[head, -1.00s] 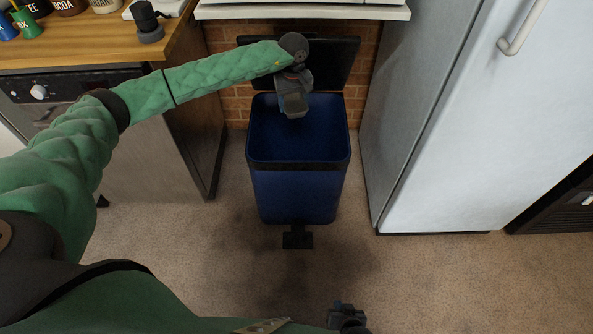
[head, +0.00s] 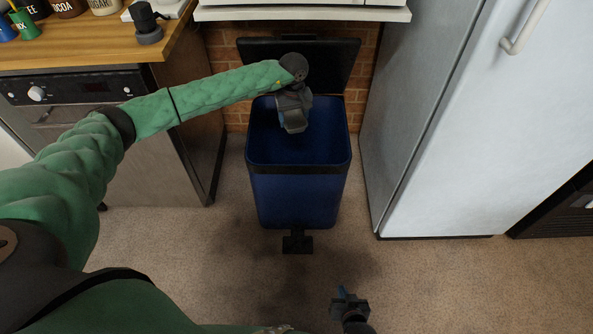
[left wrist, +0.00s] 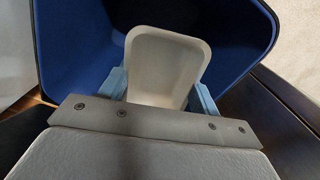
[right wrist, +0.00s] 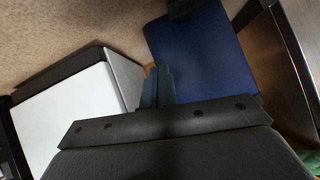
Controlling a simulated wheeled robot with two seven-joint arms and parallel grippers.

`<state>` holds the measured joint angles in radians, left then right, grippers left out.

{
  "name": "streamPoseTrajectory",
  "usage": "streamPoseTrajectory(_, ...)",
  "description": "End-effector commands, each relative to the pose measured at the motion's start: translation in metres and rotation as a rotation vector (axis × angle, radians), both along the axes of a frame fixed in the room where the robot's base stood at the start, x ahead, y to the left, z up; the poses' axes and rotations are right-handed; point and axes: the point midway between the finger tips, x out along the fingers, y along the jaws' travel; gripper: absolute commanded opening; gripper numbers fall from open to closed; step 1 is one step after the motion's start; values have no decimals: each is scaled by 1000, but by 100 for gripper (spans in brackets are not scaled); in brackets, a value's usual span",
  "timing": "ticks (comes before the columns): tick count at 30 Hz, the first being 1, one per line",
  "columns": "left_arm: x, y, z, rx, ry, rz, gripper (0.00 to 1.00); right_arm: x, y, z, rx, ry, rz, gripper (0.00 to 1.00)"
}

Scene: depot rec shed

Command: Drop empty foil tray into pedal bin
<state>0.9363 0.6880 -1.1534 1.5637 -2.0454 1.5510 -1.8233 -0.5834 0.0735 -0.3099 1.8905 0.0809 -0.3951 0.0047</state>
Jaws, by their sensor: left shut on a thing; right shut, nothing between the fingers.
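The blue pedal bin (head: 300,195) stands on the floor against the brick wall, its dark lid (head: 335,60) raised and its mouth open. My left gripper (head: 293,127) is over the bin's mouth, pointing down. In the left wrist view its fingers are shut on the pale foil tray (left wrist: 165,60), which looks empty inside, with the blue bin wall (left wrist: 70,40) around it. In the head view the tray cannot be made out behind the gripper. My right gripper (head: 347,297) is low in front of the bin, shut and empty; its closed fingers show in the right wrist view (right wrist: 157,88).
The black pedal (head: 297,243) sticks out at the bin's front. A fridge (head: 460,120) stands close on the right, an oven (head: 95,100) under a wooden counter (head: 90,45) on the left. A white shelf (head: 300,13) overhangs behind. The floor in front is clear.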

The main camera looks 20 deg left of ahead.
Motion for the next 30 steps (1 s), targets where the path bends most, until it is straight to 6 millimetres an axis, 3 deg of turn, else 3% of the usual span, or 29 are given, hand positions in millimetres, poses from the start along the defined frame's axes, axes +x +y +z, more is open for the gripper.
streamPoseTrajectory(8, 0, 0, -6, 0, 0, 0, 40, 16, 1, 24, 15, -75, -8, 0)
streamPoseTrajectory(20, 0, 0, -7, 0, 0, 0, 40, 21, 2, 27, 16, -88, -8, 0)
streamPoseTrajectory(21, 0, 0, -7, 0, 0, 1, 70, 21, 2, 26, 15, -87, -7, 0)
streamPoseTrajectory(24, 0, 0, -7, 0, 0, 1, 87, 21, 2, 26, 15, -85, -7, 0)
streamPoseTrajectory(30, 0, 0, -7, 0, 0, 1, 87, 19, 2, 25, 15, -82, -7, 0)
